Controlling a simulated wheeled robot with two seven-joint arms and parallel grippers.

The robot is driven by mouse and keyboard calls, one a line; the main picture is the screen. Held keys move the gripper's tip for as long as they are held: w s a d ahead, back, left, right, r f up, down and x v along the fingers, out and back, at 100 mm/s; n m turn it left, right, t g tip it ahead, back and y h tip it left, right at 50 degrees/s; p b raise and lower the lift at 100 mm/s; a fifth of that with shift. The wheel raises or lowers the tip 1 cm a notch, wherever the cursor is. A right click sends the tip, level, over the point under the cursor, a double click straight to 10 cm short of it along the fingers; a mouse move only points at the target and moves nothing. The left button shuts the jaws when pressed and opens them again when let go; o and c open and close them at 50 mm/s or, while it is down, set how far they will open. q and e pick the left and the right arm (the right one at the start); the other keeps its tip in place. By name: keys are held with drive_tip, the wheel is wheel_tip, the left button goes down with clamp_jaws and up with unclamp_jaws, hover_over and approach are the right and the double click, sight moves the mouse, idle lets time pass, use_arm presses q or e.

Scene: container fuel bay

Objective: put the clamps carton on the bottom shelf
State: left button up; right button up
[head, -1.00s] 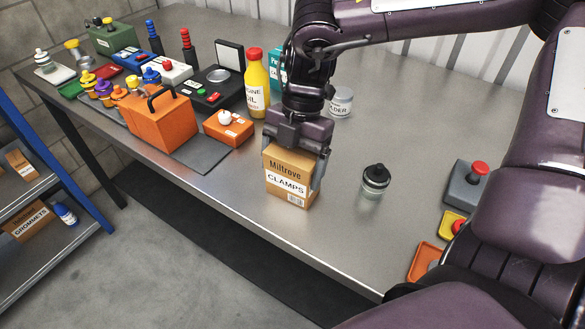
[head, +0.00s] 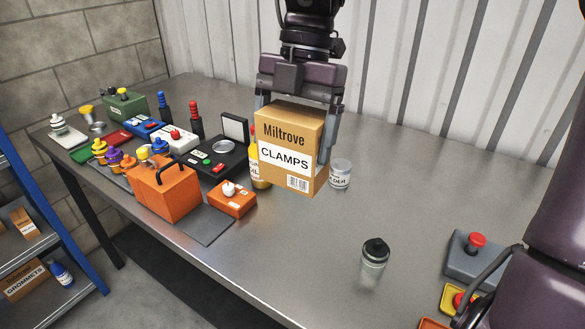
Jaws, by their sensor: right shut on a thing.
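The clamps carton (head: 287,158) is a tan box marked "Miltrove CLAMPS". My right gripper (head: 294,135) is shut on it, one finger on each side, and holds it up above the metal workbench. The blue-framed shelf unit (head: 52,222) stands at the left edge, only partly in view. One of its grey shelves (head: 45,310) shows low in the picture; whether it is the bottom one cannot be told. My left gripper is not in view.
On the workbench (head: 310,265) stand an orange toolbox (head: 165,190), an orange box with a white knob (head: 232,200), a solder tin (head: 340,174) and a dark-capped jar (head: 375,258). A grommets carton (head: 25,281) and a blue bottle (head: 62,274) occupy the shelf. Bare floor lies between bench and shelf.

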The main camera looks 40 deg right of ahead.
sight(291, 115)
use_arm(q)
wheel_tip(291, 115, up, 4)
drive_tip(key=p, duration=0.3)
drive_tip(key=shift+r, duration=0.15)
use_arm(e)
wheel_tip(291, 115, up, 5)
drive_tip(key=shift+f, duration=0.1)
